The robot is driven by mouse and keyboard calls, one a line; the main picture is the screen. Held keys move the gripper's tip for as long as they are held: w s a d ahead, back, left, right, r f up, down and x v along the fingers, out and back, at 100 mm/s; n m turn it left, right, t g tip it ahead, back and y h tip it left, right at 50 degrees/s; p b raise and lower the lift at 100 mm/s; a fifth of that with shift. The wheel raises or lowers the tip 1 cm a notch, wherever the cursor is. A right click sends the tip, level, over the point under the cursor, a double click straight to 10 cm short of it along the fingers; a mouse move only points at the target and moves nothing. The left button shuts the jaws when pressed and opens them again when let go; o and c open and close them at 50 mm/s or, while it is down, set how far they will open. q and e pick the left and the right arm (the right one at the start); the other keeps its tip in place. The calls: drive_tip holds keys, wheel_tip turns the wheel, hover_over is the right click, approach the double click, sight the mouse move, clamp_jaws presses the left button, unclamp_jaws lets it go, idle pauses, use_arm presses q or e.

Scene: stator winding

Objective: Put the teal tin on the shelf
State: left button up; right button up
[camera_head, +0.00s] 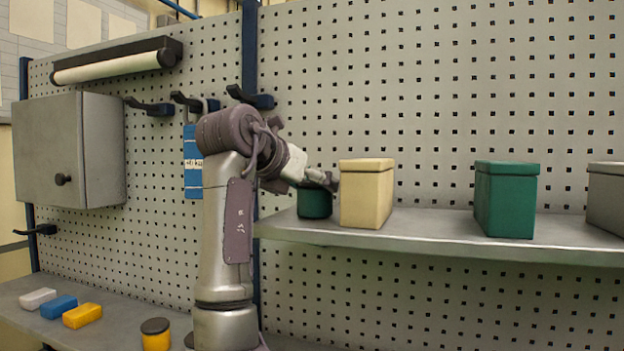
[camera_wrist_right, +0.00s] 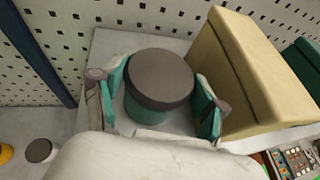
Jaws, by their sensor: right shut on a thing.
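The teal tin (camera_head: 314,203) is round with a dark lid and is at the left end of the grey shelf (camera_head: 420,232). In the head view its base appears at the shelf surface; I cannot tell if it rests fully. My right gripper (camera_head: 325,181) reaches it from the left and partly hides its top. In the right wrist view the tin (camera_wrist_right: 158,85) is upright between the two teal-padded fingers of my right gripper (camera_wrist_right: 163,100), which are shut on it. My left gripper is not in view.
A cream box (camera_head: 367,195) stands close to the right of the tin. A green box (camera_head: 506,200) and a grey box (camera_head: 606,196) stand farther right. Below left, a workbench (camera_head: 115,328) holds several small blocks and a yellow tin (camera_head: 155,336). A pegboard stands behind the shelf.

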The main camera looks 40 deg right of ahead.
drive_tip(key=shift+w+d+f, duration=0.15)
drive_tip(key=shift+d, duration=0.05)
drive_tip(key=o, duration=1.5)
drive_tip(key=shift+c, duration=0.2)
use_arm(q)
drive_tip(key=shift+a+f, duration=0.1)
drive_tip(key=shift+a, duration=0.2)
use_arm(e)
drive_tip(key=shift+a, duration=0.1)
